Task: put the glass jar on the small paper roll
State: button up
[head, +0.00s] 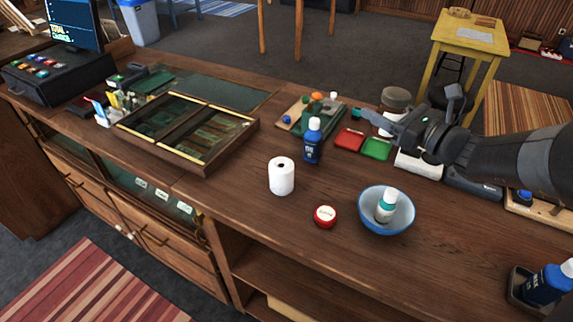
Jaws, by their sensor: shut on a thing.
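The glass jar (396,98) has a brownish lid or contents at its top and a pale lower body. It is at the back right of the counter. My gripper (376,122) reaches in from the right, shut on the jar, with a finger across its front hiding its middle. I cannot tell whether the jar's base touches the counter. The small paper roll (281,177) is white and stands upright near the counter's middle, to the left of and nearer than my gripper. Its top is bare.
A blue bottle (313,142) stands just behind the roll. A red round tin (325,216) and a blue bowl (372,222) holding a small bottle (386,206) are in front. Red (348,140) and green (377,149) trays lie near my gripper. A display case (185,133) is left.

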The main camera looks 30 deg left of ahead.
jog(key=s+a+r+n+g+y, duration=0.1)
jog(key=s+a+n+g, duration=0.25)
jog(key=s+a, duration=0.5)
jog(key=g, duration=0.1)
send_over(275, 162)
jog(key=shift+m, duration=0.25)
jog(key=f, duration=0.6)
jog(key=shift+d+f, duration=0.2)
jog(key=shift+f, duration=0.15)
jog(key=shift+s+a+f, duration=0.1)
jog(key=shift+a+f, duration=0.1)
jog(key=shift+f, duration=1.9)
jog(key=shift+f, duration=0.1)
jog(key=o, duration=1.2)
jog(key=shift+f, duration=0.1)
